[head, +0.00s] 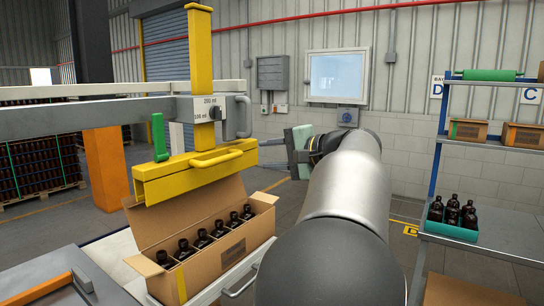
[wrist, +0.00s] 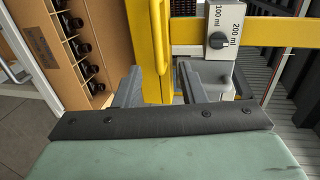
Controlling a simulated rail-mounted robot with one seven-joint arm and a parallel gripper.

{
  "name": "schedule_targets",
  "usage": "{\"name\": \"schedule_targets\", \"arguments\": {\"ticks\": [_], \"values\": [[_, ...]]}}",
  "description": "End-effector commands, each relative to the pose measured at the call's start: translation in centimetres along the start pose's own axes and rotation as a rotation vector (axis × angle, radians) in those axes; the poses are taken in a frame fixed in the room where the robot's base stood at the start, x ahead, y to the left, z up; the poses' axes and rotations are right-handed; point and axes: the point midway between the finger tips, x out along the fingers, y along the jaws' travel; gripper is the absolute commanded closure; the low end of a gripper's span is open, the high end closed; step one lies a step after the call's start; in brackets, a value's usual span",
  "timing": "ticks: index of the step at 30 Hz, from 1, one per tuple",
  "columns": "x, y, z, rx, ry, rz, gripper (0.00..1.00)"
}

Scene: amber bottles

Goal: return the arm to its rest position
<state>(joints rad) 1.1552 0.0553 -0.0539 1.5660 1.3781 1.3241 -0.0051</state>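My gripper (head: 268,153) is at the end of my grey arm, in the middle of the head view. Its two fingers point left toward the yellow lifting head (head: 190,175) and its yellow handle (head: 217,158). In the wrist view, the fingers of my gripper (wrist: 160,78) stand apart with nothing held between them. The yellow handle (wrist: 160,45) shows beyond the gap; in the head view it is apart from the fingertips. My arm is stretched forward, and its near links hide part of the floor.
An open cardboard box (head: 218,262) with several amber bottles stands below the yellow head. A dial block (head: 205,109) and grey beam (head: 90,118) adjoin the yellow post. At right, a shelf rack (head: 500,235) carries a teal tray (head: 452,230) of bottles. Floor shows between box and rack.

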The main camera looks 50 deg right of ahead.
Motion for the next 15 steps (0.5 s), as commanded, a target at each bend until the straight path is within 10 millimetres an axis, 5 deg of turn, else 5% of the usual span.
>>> {"name": "schedule_targets", "arguments": {"ticks": [15], "values": [[0.94,0.54,0.92,-0.002,-0.018,0.022,0.63]]}}
